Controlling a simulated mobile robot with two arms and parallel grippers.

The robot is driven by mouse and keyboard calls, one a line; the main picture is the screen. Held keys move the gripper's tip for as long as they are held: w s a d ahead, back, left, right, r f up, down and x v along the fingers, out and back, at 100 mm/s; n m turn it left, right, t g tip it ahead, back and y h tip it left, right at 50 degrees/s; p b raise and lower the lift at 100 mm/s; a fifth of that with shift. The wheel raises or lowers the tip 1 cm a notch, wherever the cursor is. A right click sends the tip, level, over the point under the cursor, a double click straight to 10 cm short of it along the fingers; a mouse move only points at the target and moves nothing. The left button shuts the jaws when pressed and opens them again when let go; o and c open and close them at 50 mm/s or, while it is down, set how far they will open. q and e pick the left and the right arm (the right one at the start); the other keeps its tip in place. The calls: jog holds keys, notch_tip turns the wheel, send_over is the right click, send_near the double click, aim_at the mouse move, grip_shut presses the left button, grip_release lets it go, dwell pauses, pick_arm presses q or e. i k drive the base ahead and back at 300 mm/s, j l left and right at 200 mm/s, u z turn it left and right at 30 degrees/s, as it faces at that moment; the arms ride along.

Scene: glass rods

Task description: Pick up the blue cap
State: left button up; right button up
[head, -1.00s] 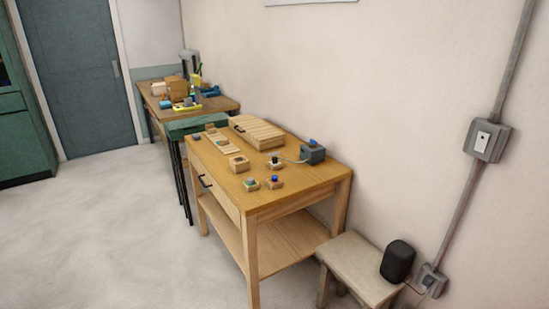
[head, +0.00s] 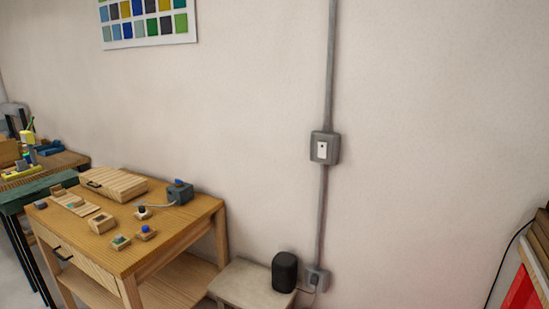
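A small blue cap-like piece (head: 146,229) sits on a small wooden block on the wooden table (head: 180,236). Another blue piece (head: 179,182) sits on top of a grey box (head: 180,194) at the table's back right. Both are too small to tell which one is the blue cap. Neither of my grippers shows in the head view.
A block with a greenish top (head: 120,242), a dark knob (head: 141,210), a slatted wooden box (head: 113,184) and other small wooden pieces share the table. A low stool (head: 243,285) with a black speaker (head: 285,271) stands right of it, by the wall.

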aim_at(145, 228)
jog(key=k+j+z, duration=0.45)
jog(key=j, duration=0.3)
jog(key=k+j+z, duration=0.45)
jog(key=k, duration=0.35)
jog(key=i+j+z, duration=0.1)
jog(key=j, duration=0.55)
jog(key=i+j+z, duration=0.1)
jog(key=j, duration=0.55)
jog(key=j+z, duration=0.1)
jog(key=j, duration=0.55)
jog(key=i, duration=0.05)
